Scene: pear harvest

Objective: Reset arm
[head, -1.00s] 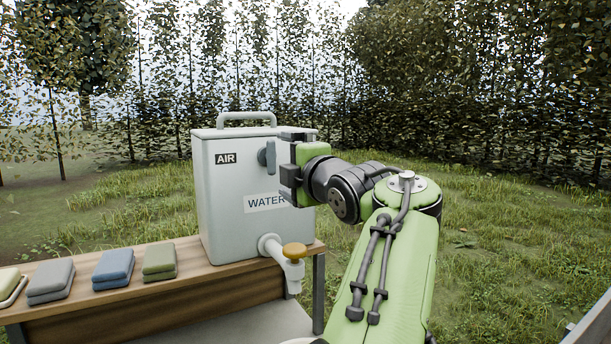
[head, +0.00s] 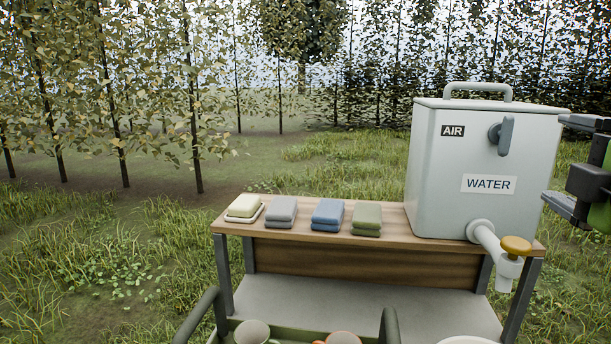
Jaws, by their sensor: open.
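My gripper (head: 572,165) is at the right edge of the head view, partly cut off by the frame. Its two dark fingers point left and stand apart, with nothing between them. The rest of my arm is out of view.
The container stands on a wooden bench (head: 330,262) with a tap (head: 515,247) at its front. Folded grey (head: 281,211), blue (head: 327,215) and green (head: 367,219) cloths and a soap dish (head: 243,208) lie left of it. A green-rimmed crate (head: 300,335) is below.

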